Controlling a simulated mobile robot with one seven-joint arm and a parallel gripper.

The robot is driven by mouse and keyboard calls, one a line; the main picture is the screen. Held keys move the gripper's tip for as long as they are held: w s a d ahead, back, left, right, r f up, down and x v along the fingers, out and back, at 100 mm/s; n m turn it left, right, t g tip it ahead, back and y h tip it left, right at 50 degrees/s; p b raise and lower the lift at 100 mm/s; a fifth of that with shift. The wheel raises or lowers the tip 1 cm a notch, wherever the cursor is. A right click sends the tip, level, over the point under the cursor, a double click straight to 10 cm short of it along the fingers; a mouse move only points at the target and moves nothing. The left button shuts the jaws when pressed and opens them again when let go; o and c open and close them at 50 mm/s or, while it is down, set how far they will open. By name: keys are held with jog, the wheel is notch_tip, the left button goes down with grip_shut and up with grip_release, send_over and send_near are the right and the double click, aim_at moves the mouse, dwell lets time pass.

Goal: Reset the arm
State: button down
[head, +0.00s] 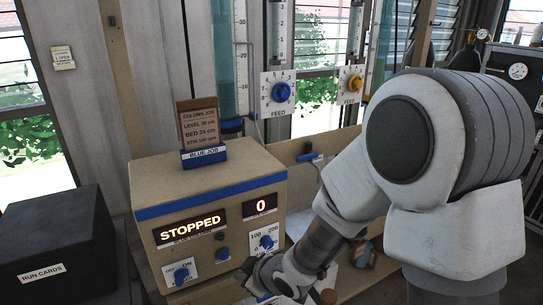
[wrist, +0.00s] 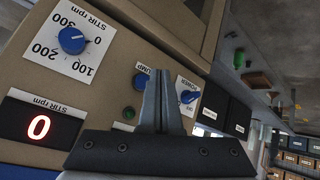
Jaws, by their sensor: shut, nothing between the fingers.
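My gripper (wrist: 159,78) is shut and empty in the wrist view, its fingers together in front of the control box's panel. The fingertips appear between the pump button (wrist: 140,82) and the blue power knob (wrist: 188,97); I cannot tell whether they touch the panel. In the head view, my arm (head: 345,190) reaches down from the right to the front of the tan control box (head: 215,185), and the fingers are hard to make out. The box's display (head: 190,223) reads STOPPED, and a smaller red display (head: 262,206) reads 0.
A black run-cards box (head: 55,245) stands at the left. A job card holder (head: 200,135) sits on the control box. Behind are a tall blue column (head: 228,60) and feed dials with a blue knob (head: 278,90) and a yellow knob (head: 354,82).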

jog(key=s+d+r+m+t+h, duration=0.15)
jog(key=d+r+m+h, duration=0.5)
jog(key=d+r, duration=0.85)
jog(key=s+d+r+m+g, duration=0.1)
jog(key=s+d+r+m, duration=0.2)
jog(key=s+d, duration=0.35)
jog(key=s+d+r+m+g, duration=0.1)
jog(key=s+d+r+m, duration=0.2)
jog(key=s, duration=0.6)
notch_tip(320, 180, up, 14)
jog(key=p, duration=1.4)
jog(key=shift+s+a+f+m, duration=0.2)
jog(key=shift+s+a+m, duration=0.05)
jog(key=shift+m, duration=0.2)
